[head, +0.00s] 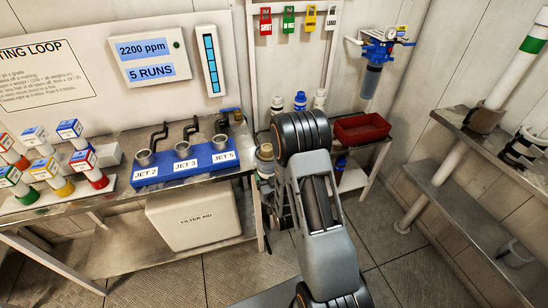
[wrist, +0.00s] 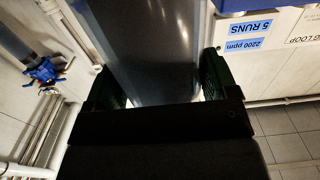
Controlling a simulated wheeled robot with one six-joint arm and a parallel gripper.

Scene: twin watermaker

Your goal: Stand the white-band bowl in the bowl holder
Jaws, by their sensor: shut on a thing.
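In the wrist view my gripper (wrist: 158,84) has its two dark green fingers shut on a large, smooth, dark blue-grey cylinder (wrist: 150,40), which looks like the bowl. The cylinder runs out of the top of the picture, and no white band shows on its visible part. In the head view my arm hides the gripper and the held thing. I cannot pick out the bowl holder for sure. A dark ring-like stand with white parts (head: 526,146) sits on the right shelf, cut by the picture edge.
A blue filter head with a dark bowl (head: 372,82) hangs on the back wall. A red tray (head: 361,128) stands on a small table. The left bench holds a blue jet rack (head: 190,162) and several colour-banded cylinders. A green-banded white pipe (head: 515,62) rises at right. Floor is clear right of my arm.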

